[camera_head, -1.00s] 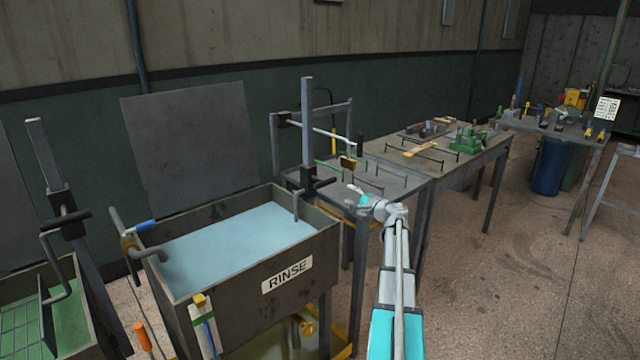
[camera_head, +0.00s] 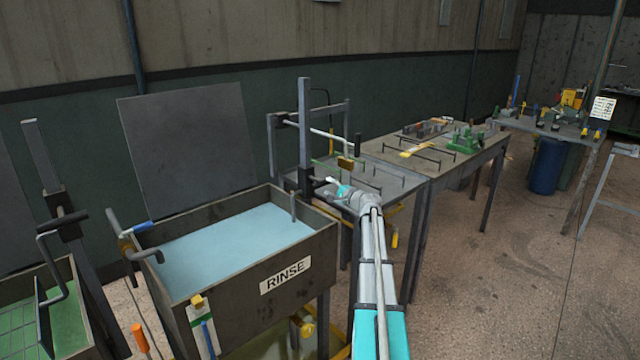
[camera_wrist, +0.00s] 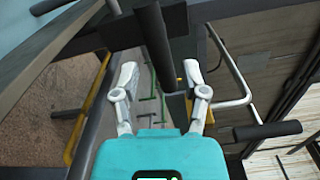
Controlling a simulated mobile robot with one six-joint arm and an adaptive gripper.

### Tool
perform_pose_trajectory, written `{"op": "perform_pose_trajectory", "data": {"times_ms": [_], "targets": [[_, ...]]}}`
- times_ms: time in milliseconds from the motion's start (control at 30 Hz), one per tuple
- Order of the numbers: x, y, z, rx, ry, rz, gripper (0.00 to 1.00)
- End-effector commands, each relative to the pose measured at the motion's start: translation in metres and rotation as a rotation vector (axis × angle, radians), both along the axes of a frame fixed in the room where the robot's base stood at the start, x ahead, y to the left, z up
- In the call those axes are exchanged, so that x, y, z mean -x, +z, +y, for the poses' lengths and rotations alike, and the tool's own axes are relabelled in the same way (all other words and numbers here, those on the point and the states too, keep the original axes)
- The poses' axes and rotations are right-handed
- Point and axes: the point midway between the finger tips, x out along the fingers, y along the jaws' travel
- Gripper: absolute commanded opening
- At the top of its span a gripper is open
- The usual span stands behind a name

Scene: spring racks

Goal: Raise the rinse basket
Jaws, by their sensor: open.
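The rinse tank (camera_head: 250,310) is a dark steel tank of pale blue liquid with a RINSE label. No basket is visible in it. A grey rod (camera_head: 293,206) stands at its right end, below a dark carriage (camera_head: 306,181) on an upright post (camera_head: 304,110). My gripper (camera_head: 333,183) is at the carriage, hiding its handle in the head view. In the wrist view my gripper (camera_wrist: 160,74) is open, with a dark round handle (camera_wrist: 154,42) lying in line with the gap between the fingers. I cannot tell whether they touch it.
A grey table (camera_head: 385,183) with wire racks stands right behind the tank. A crank arm with a dark grip (camera_head: 357,145) and a brass block (camera_head: 345,163) are near the post. A green-filled tank (camera_head: 68,315) is at left. The floor at right (camera_head: 480,290) is clear.

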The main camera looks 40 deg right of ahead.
Motion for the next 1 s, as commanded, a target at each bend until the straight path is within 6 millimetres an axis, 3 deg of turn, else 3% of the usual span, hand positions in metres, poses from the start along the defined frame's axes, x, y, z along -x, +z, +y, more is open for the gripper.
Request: {"op": "perform_pose_trajectory", "data": {"times_ms": [100,300,833,1000], "targets": [[-0.02,0.0,0.0,0.0,0.0,0.0,0.57],[-0.043,0.0,0.003,0.0,0.0,0.0,0.57],[-0.053,0.0,0.005,0.0,0.001,0.0,0.57],[-0.053,0.0,0.006,0.0,0.002,0.0,0.25]]}}
